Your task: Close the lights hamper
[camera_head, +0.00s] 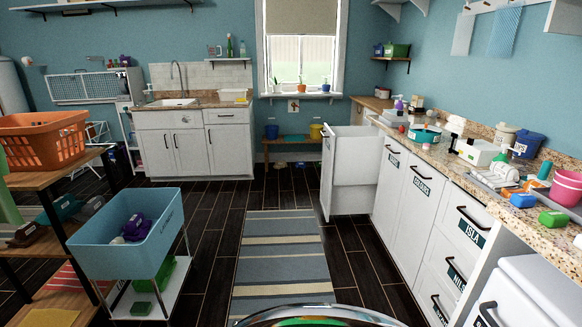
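A white pull-out hamper (354,170) stands open from the right-hand cabinet row, at its far end. Its front panel (327,172) faces left, out over the dark floor, with a dark handle on it. A white bin wall shows behind the panel, and the inside is mostly hidden. I cannot read a label on it, so I cannot tell from sight whether it is the lights hamper. Neither of my grippers is in view.
A striped rug (281,262) lies on the open floor before me. A blue cart (127,233) stands at left, beside a wooden shelf with an orange basket (43,139). A cluttered granite counter (455,163) runs along the right. A curved rim shows at the bottom edge.

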